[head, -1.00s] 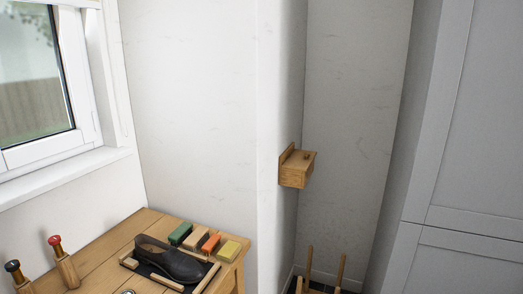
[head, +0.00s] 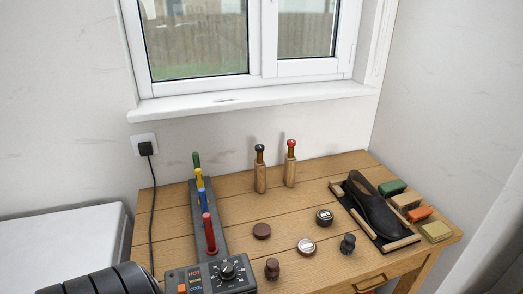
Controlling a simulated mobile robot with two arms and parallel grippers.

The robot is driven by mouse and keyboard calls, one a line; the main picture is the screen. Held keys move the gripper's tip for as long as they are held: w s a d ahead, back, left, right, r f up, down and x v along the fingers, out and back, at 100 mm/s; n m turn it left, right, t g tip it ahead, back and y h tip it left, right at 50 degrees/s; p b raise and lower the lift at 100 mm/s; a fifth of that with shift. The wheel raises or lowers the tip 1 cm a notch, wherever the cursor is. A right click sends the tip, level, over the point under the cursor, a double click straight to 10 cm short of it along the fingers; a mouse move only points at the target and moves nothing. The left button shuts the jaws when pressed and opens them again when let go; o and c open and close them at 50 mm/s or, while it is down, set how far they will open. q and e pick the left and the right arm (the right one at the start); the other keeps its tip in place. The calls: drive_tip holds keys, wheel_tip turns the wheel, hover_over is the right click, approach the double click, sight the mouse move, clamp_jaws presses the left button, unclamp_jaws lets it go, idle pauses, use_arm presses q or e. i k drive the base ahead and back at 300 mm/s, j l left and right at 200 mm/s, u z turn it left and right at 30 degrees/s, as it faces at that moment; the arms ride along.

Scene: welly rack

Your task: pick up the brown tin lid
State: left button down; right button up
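On the wooden workbench (head: 222,187) lies a small plain dark-brown disc (head: 262,231), flat on the boards, which looks like the brown tin lid. A black tin (head: 324,217) with a pale marked top stands farther right. Neither of my grippers is in view.
A dark-brown knobbed piece (head: 272,268) and a black one (head: 347,244) stand near the front. A control box (head: 210,277) and a rack of coloured handles (head: 208,222) are left. Two upright handled tools (head: 260,170) stand behind; a black shoe (head: 372,208) lies right.

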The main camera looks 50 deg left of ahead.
sight(306, 247)
drive_tip(key=u, duration=1.45)
